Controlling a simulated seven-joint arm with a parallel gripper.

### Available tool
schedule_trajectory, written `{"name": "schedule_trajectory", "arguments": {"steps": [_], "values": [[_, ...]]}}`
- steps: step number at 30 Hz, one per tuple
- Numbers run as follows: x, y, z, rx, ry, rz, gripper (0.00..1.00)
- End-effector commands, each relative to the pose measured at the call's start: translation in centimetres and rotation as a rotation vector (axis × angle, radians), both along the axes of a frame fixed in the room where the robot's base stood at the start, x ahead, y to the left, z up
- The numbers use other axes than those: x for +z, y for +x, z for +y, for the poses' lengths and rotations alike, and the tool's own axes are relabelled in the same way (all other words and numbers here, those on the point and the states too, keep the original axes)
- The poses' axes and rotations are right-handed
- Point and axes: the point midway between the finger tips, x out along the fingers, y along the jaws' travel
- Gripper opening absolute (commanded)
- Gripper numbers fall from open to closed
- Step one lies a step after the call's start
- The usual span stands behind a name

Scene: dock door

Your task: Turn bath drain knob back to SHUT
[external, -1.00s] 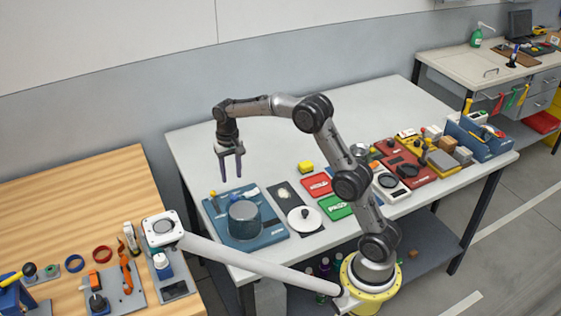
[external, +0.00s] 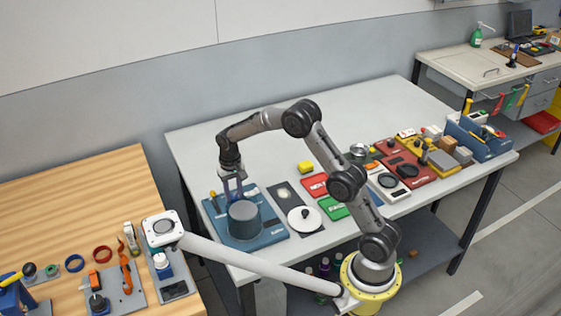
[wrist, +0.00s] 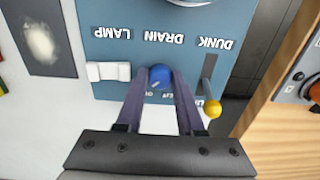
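The round blue drain knob (wrist: 160,77) sits on the blue bath panel (wrist: 112,20), below the upside-down word DRAIN in the wrist view. A small pale mark shows on the knob. The lettering beside it is partly hidden and too small to read. My gripper (wrist: 161,72) is open, with one finger on each side of the knob; I cannot tell whether they touch it. In the external view my gripper (external: 234,190) points down at the back of the panel (external: 262,238), behind the grey round bath (external: 244,220). The knob is hard to make out there.
On the panel, a white LAMP switch (wrist: 108,71) is left of the knob, and a yellow-balled DUNK lever (wrist: 213,108) stands close by the right finger. A dark mat (external: 285,193) and a white round lid (external: 304,218) lie right of the panel. The table behind is clear.

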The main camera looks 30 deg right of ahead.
Motion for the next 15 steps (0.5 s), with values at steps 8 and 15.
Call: {"name": "schedule_trajectory", "arguments": {"steps": [8,15], "values": [[0.04,0.0,-0.01,0.0,0.0,0.0,0.0],[0.06,0.0,-0.03,0.015,0.0,0.0,0.0]]}}
